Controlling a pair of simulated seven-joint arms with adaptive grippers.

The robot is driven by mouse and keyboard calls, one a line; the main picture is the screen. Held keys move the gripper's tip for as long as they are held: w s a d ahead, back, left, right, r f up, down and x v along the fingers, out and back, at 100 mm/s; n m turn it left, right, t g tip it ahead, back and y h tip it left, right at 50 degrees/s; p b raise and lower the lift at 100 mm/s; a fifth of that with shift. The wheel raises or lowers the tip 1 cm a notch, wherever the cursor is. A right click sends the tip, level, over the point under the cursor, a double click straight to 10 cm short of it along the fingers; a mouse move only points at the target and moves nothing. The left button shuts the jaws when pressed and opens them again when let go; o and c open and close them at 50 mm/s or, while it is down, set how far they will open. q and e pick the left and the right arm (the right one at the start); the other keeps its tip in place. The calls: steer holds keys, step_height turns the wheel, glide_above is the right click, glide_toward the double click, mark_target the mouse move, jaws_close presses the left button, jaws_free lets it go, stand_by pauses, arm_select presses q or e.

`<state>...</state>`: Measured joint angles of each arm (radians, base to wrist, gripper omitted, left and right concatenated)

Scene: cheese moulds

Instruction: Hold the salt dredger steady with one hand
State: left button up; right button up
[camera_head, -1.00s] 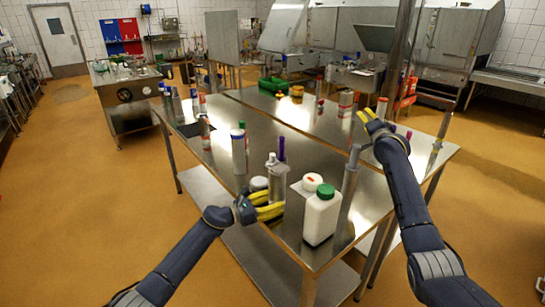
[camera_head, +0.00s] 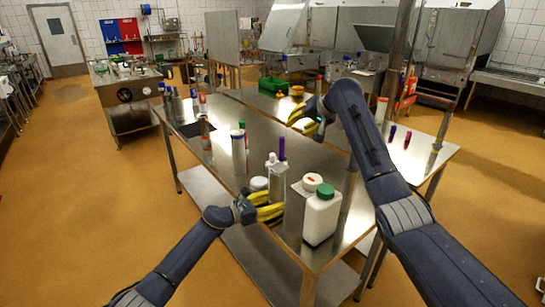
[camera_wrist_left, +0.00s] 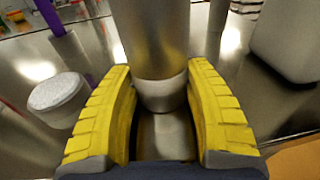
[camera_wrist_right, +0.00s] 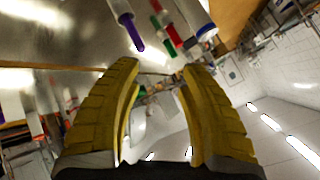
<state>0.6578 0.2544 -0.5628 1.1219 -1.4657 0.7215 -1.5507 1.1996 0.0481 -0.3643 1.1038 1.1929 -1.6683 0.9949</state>
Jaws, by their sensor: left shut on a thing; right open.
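A steel cylinder (camera_head: 274,180) with a pale band low down stands at the near edge of the steel table; it appears to be the salt dredger. My left gripper (camera_head: 281,210) is shut around its lower part. The left wrist view shows the cylinder (camera_wrist_left: 152,40) upright between the yellow fingers (camera_wrist_left: 165,105), its top out of frame. My right gripper (camera_head: 303,124) is open over the middle of the table, away from the dredger. The right wrist view shows its fingers (camera_wrist_right: 160,75) apart with nothing gripped.
A white tube (camera_head: 238,150) stands farther left.

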mark_target(273, 154)
steer(key=s+a+r+n+g+h, duration=0.2)
steer(key=s+a+r+n+g, duration=0.25)
steer(key=s+a+n, duration=0.4)
steer(key=shift+n+h, duration=0.4)
steer(key=shift+n, duration=0.35)
steer(key=f, duration=0.4)
steer(key=w+f, duration=0.1)
steer(key=f, duration=0.8)
steer(key=shift+w+a, duration=0.1)
steer(key=shift+w, duration=0.3)
steer(key=shift+c, duration=0.3)
jaws_close()
